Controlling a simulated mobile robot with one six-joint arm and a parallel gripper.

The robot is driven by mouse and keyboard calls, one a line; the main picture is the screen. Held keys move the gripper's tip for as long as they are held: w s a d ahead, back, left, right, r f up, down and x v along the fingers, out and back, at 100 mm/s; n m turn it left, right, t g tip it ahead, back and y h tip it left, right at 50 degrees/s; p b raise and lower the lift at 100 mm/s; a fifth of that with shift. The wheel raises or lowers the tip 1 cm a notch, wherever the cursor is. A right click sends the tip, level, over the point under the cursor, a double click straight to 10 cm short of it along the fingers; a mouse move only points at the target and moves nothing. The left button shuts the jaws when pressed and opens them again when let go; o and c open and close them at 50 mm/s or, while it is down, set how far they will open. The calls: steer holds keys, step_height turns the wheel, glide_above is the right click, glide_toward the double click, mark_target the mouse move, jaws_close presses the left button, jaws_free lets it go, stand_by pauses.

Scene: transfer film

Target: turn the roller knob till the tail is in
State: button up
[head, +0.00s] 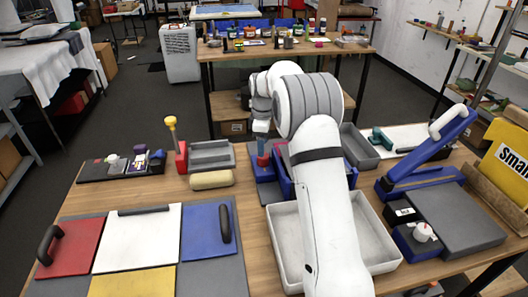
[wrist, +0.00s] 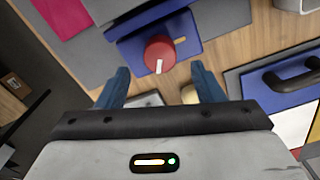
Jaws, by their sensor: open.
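The red roller knob (wrist: 159,55) has a white line on its face that runs down toward the lower edge. It sits on a blue block (wrist: 195,27) with a short orange mark beside the knob. My gripper (wrist: 160,69) is open, its two blue fingers apart on either side below the knob in the wrist view, apart from it. In the head view the blue device (head: 268,193) is partly behind my arm, and the gripper hangs over its left part. I cannot make out the film tail in either view.
Left of the device lie a tan cylinder (head: 211,180), a grey tray (head: 211,156) and a red block with a yellow-topped lever (head: 181,158). Coloured panels (head: 137,240) fill the front left.

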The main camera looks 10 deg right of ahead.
mark_target(263, 159)
steer(key=shift+f+p, duration=0.3)
steer(key=shift+f, duration=1.9)
steer(key=shift+c, duration=0.3)
steer(key=c, duration=0.9)
